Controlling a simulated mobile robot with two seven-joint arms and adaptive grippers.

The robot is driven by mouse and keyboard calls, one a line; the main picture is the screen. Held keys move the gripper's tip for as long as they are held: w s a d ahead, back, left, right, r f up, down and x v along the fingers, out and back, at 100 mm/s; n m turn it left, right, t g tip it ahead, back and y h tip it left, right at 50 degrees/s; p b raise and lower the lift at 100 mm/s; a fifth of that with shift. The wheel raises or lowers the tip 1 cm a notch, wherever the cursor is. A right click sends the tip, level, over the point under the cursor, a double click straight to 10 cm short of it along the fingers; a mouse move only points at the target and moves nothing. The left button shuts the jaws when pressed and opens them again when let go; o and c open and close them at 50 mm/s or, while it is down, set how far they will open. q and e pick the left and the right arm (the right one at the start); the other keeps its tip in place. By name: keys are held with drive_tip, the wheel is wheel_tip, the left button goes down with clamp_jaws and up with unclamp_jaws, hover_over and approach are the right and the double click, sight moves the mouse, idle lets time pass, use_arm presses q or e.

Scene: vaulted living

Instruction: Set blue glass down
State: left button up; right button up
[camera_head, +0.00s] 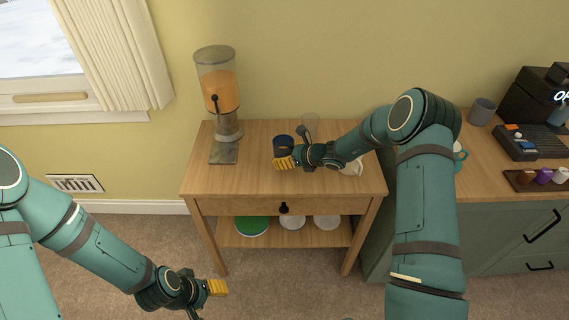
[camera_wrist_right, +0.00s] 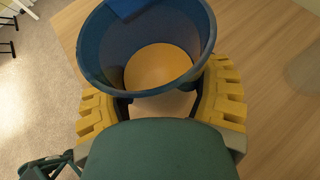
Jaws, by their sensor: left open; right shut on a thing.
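My left gripper (camera_head: 217,287) is open and empty, low over the carpet in front of the table.
A dispenser with orange contents (camera_head: 219,92) stands left of the glass. A clear glass (camera_head: 310,123) and a white item (camera_head: 352,167) are to the right, partly hidden by my arm. A grey mug (camera_head: 482,111) is on the right counter. The tabletop's front left is clear.

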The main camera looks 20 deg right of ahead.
wheel_tip(320, 180, down, 4)
drive_tip(key=shift+r+b, duration=0.25)
drive_tip(key=shift+b, duration=0.05)
drive_tip(key=shift+r, duration=0.1)
drive_tip(key=shift+f, duration=0.25)
drive_tip(key=o, duration=1.4)
drive_tip(key=shift+c, duration=0.2)
drive_tip(key=shift+r, duration=0.15)
